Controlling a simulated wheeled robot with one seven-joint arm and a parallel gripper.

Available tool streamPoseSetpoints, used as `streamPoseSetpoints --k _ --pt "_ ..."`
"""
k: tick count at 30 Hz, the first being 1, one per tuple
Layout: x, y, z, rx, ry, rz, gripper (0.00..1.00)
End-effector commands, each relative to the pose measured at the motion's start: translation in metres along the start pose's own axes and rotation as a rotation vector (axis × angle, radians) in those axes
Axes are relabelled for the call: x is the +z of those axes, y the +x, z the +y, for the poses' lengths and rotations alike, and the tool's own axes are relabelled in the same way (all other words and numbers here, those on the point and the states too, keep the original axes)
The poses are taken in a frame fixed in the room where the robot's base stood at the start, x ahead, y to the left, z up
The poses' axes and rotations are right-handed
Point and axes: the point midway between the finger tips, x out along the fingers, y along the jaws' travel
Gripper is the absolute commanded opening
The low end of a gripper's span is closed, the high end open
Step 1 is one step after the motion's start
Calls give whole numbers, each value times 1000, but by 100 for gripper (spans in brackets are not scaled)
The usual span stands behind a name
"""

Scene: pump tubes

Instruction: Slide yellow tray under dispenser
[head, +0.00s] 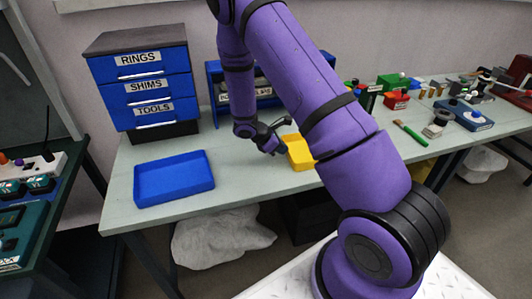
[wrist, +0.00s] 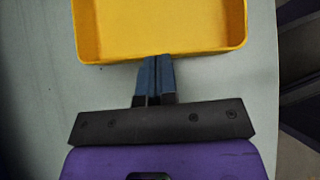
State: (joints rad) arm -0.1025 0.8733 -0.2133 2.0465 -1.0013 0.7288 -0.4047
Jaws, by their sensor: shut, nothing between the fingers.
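The yellow tray (head: 299,152) lies on the grey-green table, partly hidden behind my purple arm in the head view. In the wrist view the yellow tray (wrist: 160,25) fills the top, its near wall just beyond my fingertips. My gripper (wrist: 156,62) is shut and empty, with its fingertips at that wall; I cannot tell whether they touch it. In the head view my gripper (head: 276,150) is at the tray's left side. The blue dispenser rack (head: 213,85) stands behind at the back of the table, its label partly hidden by my arm.
A blue tray (head: 174,178) lies on the table's left front. A drawer cabinet (head: 142,85) labelled RINGS, SHIMS and TOOLS stands behind it. A green-handled brush (head: 410,133), a red bin (head: 396,101) and several small parts lie to the right. Bare table (head: 235,178) shows between the trays.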

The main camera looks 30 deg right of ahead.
Motion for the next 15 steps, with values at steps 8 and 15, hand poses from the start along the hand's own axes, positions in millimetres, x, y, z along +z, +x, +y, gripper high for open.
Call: streamPoseSetpoints --k 8,15 --pt "60 60 -1 -4 1 -2 0" --pt "111 112 -2 -4 2 -2 0"
